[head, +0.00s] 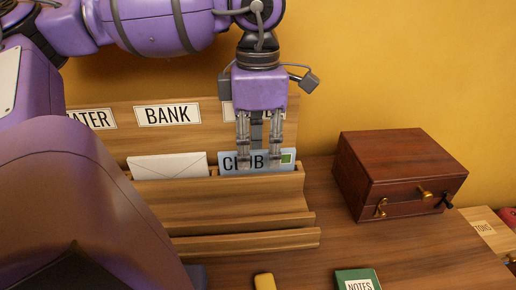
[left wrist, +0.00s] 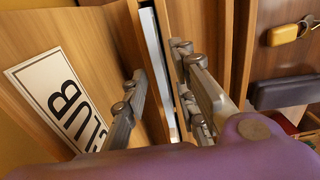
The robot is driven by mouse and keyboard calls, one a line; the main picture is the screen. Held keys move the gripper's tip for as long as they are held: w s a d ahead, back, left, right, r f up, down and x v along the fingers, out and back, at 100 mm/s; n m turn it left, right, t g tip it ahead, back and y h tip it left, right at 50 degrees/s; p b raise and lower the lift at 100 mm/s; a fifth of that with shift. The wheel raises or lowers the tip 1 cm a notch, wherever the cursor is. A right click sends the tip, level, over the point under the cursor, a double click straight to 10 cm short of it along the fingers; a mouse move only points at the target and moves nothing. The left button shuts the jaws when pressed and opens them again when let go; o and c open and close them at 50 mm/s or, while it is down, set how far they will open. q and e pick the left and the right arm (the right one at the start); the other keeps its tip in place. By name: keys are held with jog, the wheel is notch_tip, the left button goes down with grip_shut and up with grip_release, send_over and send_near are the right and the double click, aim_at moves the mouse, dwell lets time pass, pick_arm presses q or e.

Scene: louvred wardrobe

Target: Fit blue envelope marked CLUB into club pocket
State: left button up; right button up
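The light-blue envelope (head: 233,168) marked CLUB stands upright in the right-hand slot of the wooden letter rack (head: 235,207), its lower part hidden behind the slot's front wall. In the left wrist view the envelope (left wrist: 159,65) shows as a thin edge-on strip. My left gripper (head: 260,157) points down over it. In the left wrist view its fingers are apart, one on each side of the envelope, with gaps visible. The pocket's label plate is mostly covered by my gripper in the head view, but the plate (left wrist: 62,98) shows large letters in the left wrist view. My right gripper is out of view.
A white envelope (head: 168,166) stands in the slot to the left, below the BANK label (head: 167,114). A dark wooden box (head: 401,174) with a small drawer stands right of the rack. A green NOTES book (head: 357,281) and a yellow item (head: 264,281) lie in front.

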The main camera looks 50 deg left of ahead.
pick_arm(q)
notch_tip(320, 180, up, 11)
jog(key=b, duration=0.1)
jog(key=shift+r+b, duration=0.15)
jog(key=shift+b, duration=0.2)
jog(key=shift+d, duration=0.1)
